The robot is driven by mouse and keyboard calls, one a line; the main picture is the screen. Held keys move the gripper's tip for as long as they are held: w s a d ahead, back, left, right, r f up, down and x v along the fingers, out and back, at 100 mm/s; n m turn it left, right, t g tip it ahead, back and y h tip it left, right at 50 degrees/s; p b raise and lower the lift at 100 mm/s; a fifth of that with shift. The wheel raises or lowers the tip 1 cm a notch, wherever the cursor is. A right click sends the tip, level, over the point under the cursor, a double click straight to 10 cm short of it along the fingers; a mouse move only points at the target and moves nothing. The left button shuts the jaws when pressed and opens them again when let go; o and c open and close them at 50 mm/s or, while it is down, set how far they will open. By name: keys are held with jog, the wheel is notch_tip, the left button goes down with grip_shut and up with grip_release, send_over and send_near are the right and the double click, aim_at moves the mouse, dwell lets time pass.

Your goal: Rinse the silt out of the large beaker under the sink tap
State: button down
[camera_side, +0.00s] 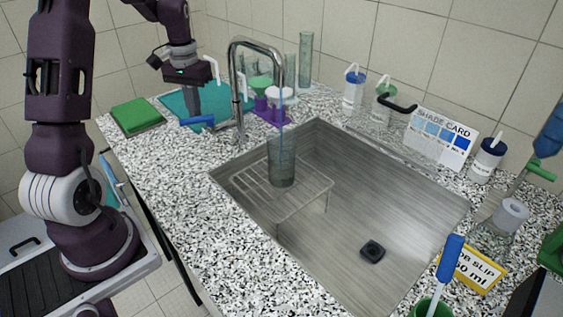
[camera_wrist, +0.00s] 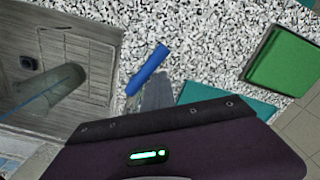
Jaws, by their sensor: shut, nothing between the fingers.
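The large beaker (camera_side: 281,168) stands upright on a wire rack in the sink, below the tap spout. A thin bluish column, looking like running water, drops from the tap (camera_side: 239,88) into it. Any silt inside cannot be made out. The beaker also shows in the wrist view (camera_wrist: 62,83). The tap's blue lever (camera_side: 197,120) points left over the counter and appears in the wrist view (camera_wrist: 148,69). My gripper (camera_side: 193,116) is shut and empty, pointing down close beside the lever. I cannot tell whether they touch.
The wire rack (camera_side: 246,184) stands in the steel sink (camera_side: 335,252), which has a dark drain. Behind are a teal mat (camera_side: 173,103), a green book-like block (camera_side: 137,116), and a purple rack (camera_side: 268,117) with glassware. Bottles and a shade card (camera_side: 440,138) line the back right.

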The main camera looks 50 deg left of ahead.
notch_tip(320, 180, up, 7)
jog(key=s+d+r+m+t, duration=0.1)
jog(key=s+d+r, duration=0.15)
jog(key=d, duration=0.45)
jog(key=s+d+r+m+t, duration=0.1)
jog(key=d+r, duration=0.3)
jog(key=d, duration=0.3)
jog(key=s+d+m+t, duration=0.3)
jog(key=s+d+m, duration=0.1)
jog(key=s+d, duration=0.9)
jog(key=shift+s+d+f+t, duration=0.15)
jog(key=shift+d+f+t, duration=0.15)
jog(key=shift+d+f, duration=0.05)
